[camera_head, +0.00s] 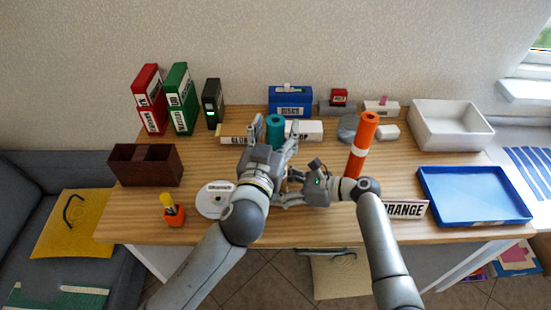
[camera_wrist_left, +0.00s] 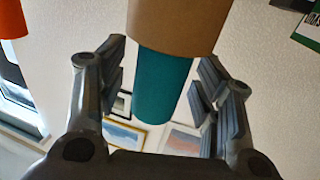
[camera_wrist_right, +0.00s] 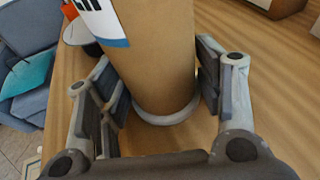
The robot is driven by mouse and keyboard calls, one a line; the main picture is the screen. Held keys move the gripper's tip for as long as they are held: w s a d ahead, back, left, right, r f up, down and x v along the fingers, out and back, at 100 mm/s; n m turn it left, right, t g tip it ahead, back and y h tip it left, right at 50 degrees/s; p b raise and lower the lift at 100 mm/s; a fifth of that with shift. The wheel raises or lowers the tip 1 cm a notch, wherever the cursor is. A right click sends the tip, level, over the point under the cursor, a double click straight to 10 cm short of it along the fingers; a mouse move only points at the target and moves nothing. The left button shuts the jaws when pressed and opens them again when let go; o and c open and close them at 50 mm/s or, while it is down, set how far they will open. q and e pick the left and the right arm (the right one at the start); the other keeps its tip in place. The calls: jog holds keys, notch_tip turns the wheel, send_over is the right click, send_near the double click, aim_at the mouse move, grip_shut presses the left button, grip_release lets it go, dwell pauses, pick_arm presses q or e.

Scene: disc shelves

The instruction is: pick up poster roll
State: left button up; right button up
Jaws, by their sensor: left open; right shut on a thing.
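The poster roll is a brown cardboard tube with a teal upper part (camera_head: 274,130). My left gripper (camera_head: 270,142) is open, with its fingers on both sides of the teal part. The left wrist view shows the teal part (camera_wrist_left: 162,85) and the brown tube (camera_wrist_left: 178,22) between the open fingers. My right gripper (camera_head: 284,190) is shut on the brown tube lower down; the right wrist view shows the tube (camera_wrist_right: 155,60) between its fingers, with a white-blue label and a pale ring at its end. In the head view, my left gripper hides most of the brown part.
An orange roll (camera_head: 361,145) stands right of my right gripper, behind the ORANGE sign (camera_head: 405,208). A blue tray (camera_head: 475,168) and white bin (camera_head: 450,140) are at the right. A disc (camera_head: 213,205), orange holder (camera_head: 172,214) and brown box (camera_head: 145,180) are at the left.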

pick_arm(q)
jog(key=shift+c, duration=0.3)
jog(key=c, duration=1.1)
jog(key=shift+w+r, duration=0.1)
notch_tip(320, 180, up, 28)
jog(key=shift+f, duration=0.1)
pick_arm(e)
jog(key=o, duration=0.8)
jog(key=shift+o, duration=0.2)
